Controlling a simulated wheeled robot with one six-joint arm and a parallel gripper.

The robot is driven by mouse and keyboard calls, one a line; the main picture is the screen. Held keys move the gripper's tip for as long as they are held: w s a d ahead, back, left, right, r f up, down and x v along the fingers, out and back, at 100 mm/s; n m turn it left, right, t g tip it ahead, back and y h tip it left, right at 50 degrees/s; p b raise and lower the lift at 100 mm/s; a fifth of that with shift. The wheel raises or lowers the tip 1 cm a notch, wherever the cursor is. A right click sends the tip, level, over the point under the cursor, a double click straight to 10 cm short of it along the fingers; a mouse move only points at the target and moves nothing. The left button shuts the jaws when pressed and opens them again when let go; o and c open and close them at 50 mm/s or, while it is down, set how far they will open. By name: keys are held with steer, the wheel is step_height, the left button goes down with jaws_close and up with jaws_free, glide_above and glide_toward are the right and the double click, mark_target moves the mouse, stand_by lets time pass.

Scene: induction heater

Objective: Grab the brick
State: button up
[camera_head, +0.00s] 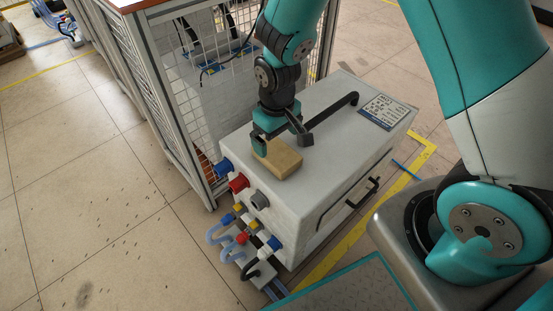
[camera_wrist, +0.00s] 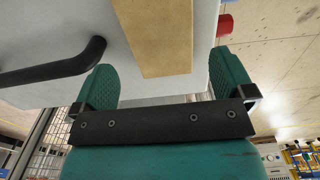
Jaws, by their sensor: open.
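The brick (camera_head: 280,158) is a tan block lying flat on top of a light grey box-shaped heater unit (camera_head: 338,135), near its left end. It also shows in the wrist view (camera_wrist: 156,40), between the lines of the two fingers. My gripper (camera_head: 281,142) is open and empty, right at the brick's far side. In the wrist view the teal ribbed fingers of my gripper (camera_wrist: 165,72) stand apart, with a gap to the brick on both sides. I cannot tell whether the fingertips reach down beside the brick. The brick's far part is partly hidden by the gripper.
A black bar handle (camera_head: 330,112) rises from the unit's top close beside the gripper; it also shows in the wrist view (camera_wrist: 55,70). A wire-mesh cage (camera_head: 185,85) stands behind. Coloured connectors (camera_head: 238,183) and hoses stick out of the unit's left end.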

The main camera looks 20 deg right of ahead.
mark_target(276, 152)
step_height(276, 152, down, 6)
steer(key=shift+a+b, duration=0.1)
steer(key=shift+b, duration=1.1)
steer(key=c, duration=1)
